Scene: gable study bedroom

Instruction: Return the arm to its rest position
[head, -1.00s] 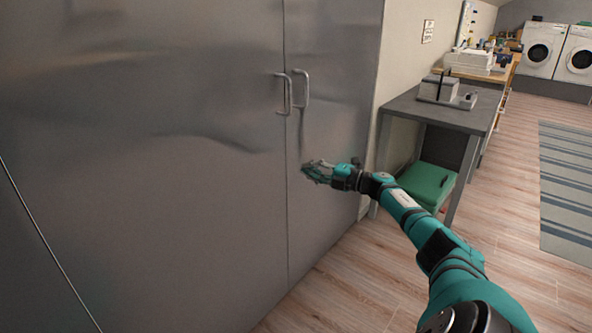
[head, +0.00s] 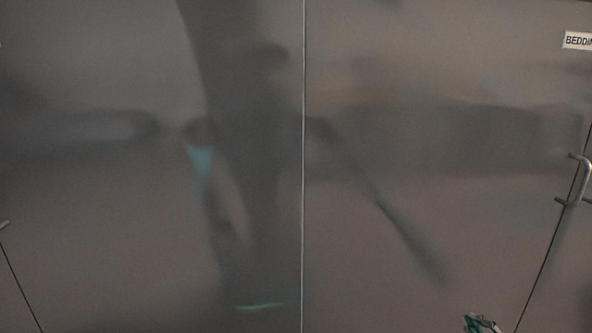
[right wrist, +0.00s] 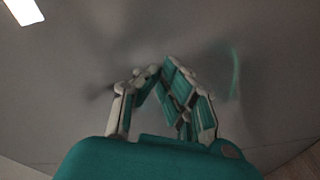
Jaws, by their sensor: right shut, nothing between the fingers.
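My right gripper (head: 482,323) shows only at the bottom edge of the head view, right of the middle, in front of the grey metal cabinet doors. In the right wrist view the right gripper (right wrist: 162,78) has its fingertips together and nothing between them. The cabinet's grey surface fills the background there, with a blurred reflection of the arm. The rest of the right arm is outside the head view. My left gripper is not in view.
Grey cabinet doors (head: 420,130) fill the head view close in front. A bar handle (head: 583,180) sticks out at the right, below a "BEDDING" label (head: 577,41), cut off by the edge. A strip of wooden floor (right wrist: 305,165) shows at the wrist view's lower right.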

